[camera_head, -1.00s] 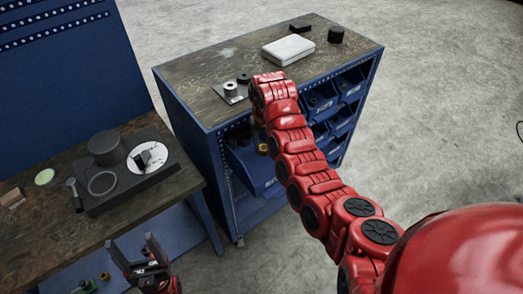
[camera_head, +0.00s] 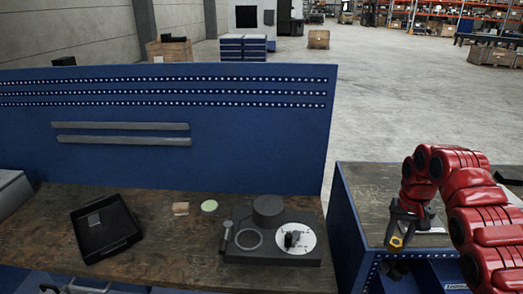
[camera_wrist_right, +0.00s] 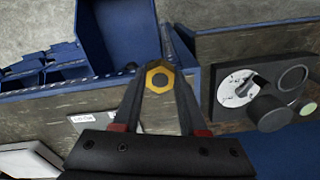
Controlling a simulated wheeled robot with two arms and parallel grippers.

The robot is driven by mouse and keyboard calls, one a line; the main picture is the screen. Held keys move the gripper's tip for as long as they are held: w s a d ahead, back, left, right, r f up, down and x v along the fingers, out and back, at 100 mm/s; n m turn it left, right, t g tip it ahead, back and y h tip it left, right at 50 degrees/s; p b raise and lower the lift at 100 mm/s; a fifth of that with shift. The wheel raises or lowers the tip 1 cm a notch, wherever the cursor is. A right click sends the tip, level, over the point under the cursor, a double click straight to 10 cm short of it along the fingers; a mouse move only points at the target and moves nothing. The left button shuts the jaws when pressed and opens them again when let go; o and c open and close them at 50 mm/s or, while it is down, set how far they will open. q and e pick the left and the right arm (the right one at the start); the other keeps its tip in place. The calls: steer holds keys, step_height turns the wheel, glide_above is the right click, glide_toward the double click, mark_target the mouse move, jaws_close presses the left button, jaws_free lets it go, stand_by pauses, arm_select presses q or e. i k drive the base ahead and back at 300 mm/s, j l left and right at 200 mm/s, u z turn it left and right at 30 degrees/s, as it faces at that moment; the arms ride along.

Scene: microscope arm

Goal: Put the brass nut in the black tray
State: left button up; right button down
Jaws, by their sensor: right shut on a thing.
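The brass nut (camera_head: 396,241) is a yellow hexagonal ring, held between the fingertips of my right gripper (camera_head: 398,232). In the right wrist view the nut (camera_wrist_right: 159,77) sits between the tips of the gripper (camera_wrist_right: 158,85), its hole facing the camera. The gripper is shut on it, in front of the right-hand cabinet. The black tray (camera_head: 122,243) lies tilted in the picture on the left part of the wooden bench, far from the nut. A small grey flat patch shows inside it. My left gripper is not in view.
A dark microscope base (camera_head: 290,258) with a round block and white dial stands on the bench (camera_head: 175,245) between tray and nut. A pale green disc (camera_head: 209,206) lies near it. A blue back panel (camera_head: 230,150) rises behind. The bench right of the tray is mostly clear.

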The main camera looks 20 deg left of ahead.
mark_target(100, 236)
steer(key=i+j+u, duration=0.1)
steer(key=j+u, duration=0.2)
steer(key=u, duration=0.15)
steer(key=i+j+u, duration=0.15)
steer(key=u, duration=0.3)
steer(key=i+j+u, duration=0.2)
steer(key=u, duration=0.25)
steer(key=i+j+u, duration=0.15)
steer(key=u, duration=0.3)
steer(key=i+u, duration=0.4)
steer(key=k, duration=0.1)
